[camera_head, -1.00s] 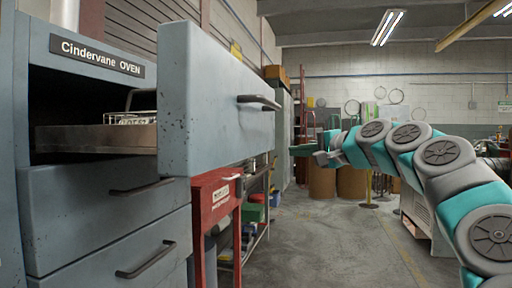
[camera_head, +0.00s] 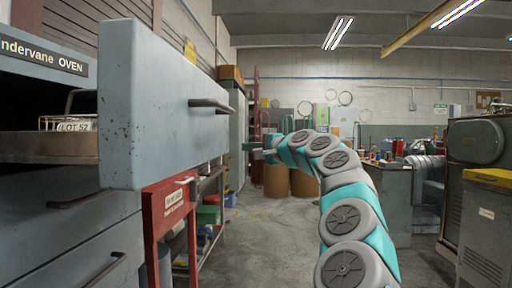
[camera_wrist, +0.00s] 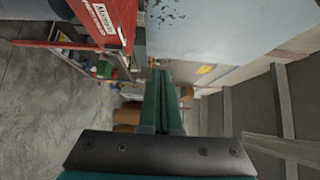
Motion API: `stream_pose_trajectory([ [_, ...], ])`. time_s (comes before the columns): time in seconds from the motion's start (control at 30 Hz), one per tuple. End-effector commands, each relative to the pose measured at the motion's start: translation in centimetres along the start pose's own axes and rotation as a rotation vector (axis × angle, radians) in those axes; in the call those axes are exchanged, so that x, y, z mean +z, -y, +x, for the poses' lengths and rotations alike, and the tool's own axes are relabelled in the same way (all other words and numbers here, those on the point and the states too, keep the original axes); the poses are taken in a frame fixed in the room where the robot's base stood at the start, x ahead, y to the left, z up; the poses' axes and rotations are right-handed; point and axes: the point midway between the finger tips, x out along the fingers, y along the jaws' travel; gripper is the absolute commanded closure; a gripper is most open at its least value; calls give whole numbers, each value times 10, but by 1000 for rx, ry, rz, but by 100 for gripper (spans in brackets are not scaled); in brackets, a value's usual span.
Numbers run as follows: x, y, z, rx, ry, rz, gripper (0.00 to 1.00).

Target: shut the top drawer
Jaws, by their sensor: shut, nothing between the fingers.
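The top drawer (camera_head: 160,110) of the grey-blue oven cabinet is pulled far out. Its front panel has a dark bar handle (camera_head: 208,103) on the outer face. A wire basket (camera_head: 68,123) with a "LOT 52" tag sits in the drawer tray. My gripper (camera_head: 246,146) is just right of the front panel's right edge in the picture, below handle height, and looks apart from it. In the wrist view my green fingers (camera_wrist: 161,88) are together and empty, with a pale blue surface, probably the drawer front (camera_wrist: 220,25), beside them.
Lower drawers (camera_head: 60,220) of the cabinet look shut. A red stand (camera_head: 168,215) and a shelf rack (camera_head: 210,195) stand beyond the cabinet. Brown drums (camera_head: 303,182) are farther back. A grey machine (camera_head: 488,220) is at right. The floor between is clear.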

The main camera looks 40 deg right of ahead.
Motion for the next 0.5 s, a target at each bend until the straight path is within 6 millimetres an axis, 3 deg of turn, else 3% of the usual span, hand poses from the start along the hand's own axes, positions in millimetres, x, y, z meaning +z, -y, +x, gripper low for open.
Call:
stream_pose_trajectory([
  [0.5,28,0,36,1,1,-1,100],
])
